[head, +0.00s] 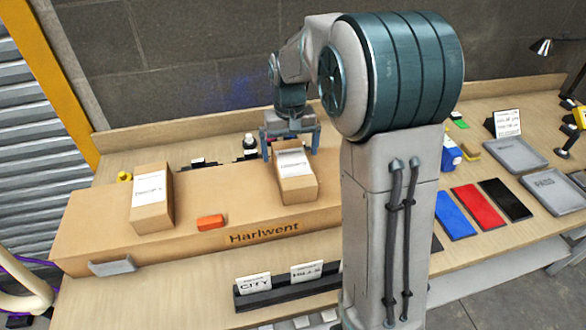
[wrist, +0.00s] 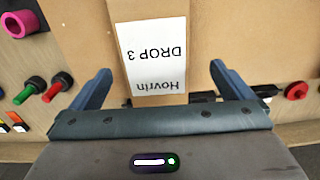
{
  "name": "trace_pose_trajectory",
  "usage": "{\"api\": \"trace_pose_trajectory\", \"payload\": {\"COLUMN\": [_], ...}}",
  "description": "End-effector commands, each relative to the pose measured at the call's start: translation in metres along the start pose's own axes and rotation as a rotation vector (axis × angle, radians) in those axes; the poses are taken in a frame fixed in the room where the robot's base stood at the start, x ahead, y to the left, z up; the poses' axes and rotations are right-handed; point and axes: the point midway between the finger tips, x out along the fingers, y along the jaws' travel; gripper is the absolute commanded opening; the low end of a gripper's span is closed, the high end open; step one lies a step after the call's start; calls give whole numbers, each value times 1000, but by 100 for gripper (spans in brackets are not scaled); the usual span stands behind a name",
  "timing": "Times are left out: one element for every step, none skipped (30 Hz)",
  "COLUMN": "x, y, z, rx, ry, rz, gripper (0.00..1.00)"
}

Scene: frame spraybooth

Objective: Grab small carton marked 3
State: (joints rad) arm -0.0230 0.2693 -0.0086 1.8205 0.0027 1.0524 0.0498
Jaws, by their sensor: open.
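The small carton marked 3 (head: 297,188) stands on a long brown box at the centre of the head view. In the wrist view its white label (wrist: 152,55) reads "Hovrin DROP 3" upside down. My gripper (head: 291,145) is open over the carton's far end, with one blue finger towards each side. In the wrist view the fingers of my gripper (wrist: 160,73) are spread wide either side of the carton, with nothing gripped. I cannot tell whether the fingertips reach below its top.
The long box (head: 200,237) is marked "Harlwent". A second labelled carton (head: 153,213) and an orange object (head: 211,222) are on it, to the left. A black rack with cards (head: 290,292) stands in front. Coloured mats (head: 478,207) and grey trays (head: 515,153) lie right.

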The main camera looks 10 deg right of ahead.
Motion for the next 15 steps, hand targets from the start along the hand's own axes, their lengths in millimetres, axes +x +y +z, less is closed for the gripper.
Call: {"api": "trace_pose_trajectory", "payload": {"x": [2,4,6,9,13,18,22,27,34,38,43,47,50,52,54], "y": [0,0,1,1,2,3,4,6,7,6,6,6,6,6,6], "z": [0,0,0,0,0,0,0,0,0,0,0,0,0,0,0], "rx": [0,0,0,0,1,1,1,1,1,0,0,0,0,0,-1], "ry": [-1,-1,-1,-2,-4,-4,-5,-5,-5,-4,-4,-3,-3,-2,0], "rz": [0,0,0,0,0,0,0,0,0,0,0,0,0,0,0], "gripper": [100,100,100,100,100,100,100,100,100,100,100,100,100,100,100]}}
